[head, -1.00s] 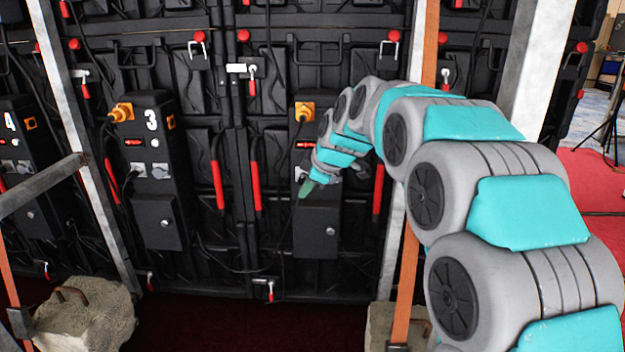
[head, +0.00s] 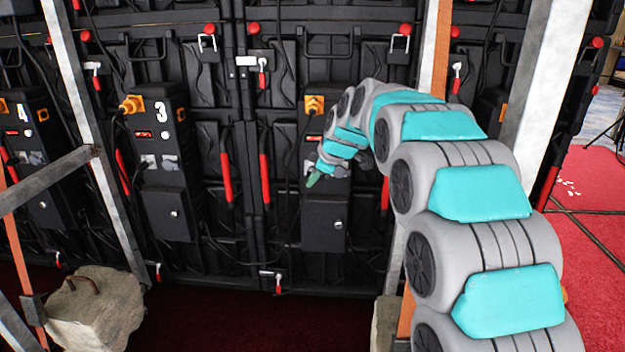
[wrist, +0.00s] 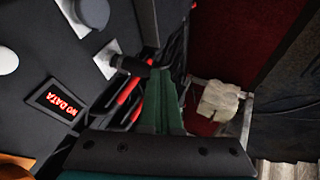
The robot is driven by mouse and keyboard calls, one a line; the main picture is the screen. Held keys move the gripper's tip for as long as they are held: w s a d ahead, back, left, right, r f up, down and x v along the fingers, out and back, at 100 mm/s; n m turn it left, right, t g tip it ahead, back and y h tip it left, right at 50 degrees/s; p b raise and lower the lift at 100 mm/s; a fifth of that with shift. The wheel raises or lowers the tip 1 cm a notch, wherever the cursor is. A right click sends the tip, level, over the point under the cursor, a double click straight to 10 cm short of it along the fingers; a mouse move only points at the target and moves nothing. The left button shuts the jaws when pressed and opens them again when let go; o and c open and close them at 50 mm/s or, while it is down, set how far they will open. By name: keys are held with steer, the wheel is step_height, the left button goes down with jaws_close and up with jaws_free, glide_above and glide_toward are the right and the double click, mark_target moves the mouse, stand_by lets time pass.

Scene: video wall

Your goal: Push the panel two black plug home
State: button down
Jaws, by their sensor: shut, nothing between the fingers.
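The black plug (wrist: 132,66) shows in the wrist view at a pale square socket (wrist: 106,60) on the dark panel box. I cannot tell how deep it sits. The box has a red NO DATA display (wrist: 62,104). My gripper (wrist: 163,80) has green fingers, shut and empty, with their tips close beside the plug's outer end; I cannot tell if they touch. In the head view my gripper (head: 312,179) is in front of the middle panel box (head: 324,220), left of its sockets. My arm hides the box's number, and the plug is not clear there.
Panel three's box (head: 165,165) stands to the left, with an orange plug and cables. Red handles (head: 265,178) and hanging cables lie near my gripper. Metal posts (head: 95,150) and a stone weight (head: 95,310) stand in front. Red carpet is open at right.

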steer(key=shift+w, duration=0.15)
steer(key=shift+w+r+b, duration=0.1)
steer(key=shift+w+b, duration=0.3)
steer(key=shift+w, duration=0.35)
steer(key=shift+s, duration=0.1)
steer(key=s+d+r+b, duration=0.1)
steer(key=s+d+r, duration=0.2)
steer(key=s+r, duration=0.5)
steer(key=shift+s+d, duration=0.25)
steer(key=shift+s, duration=0.2)
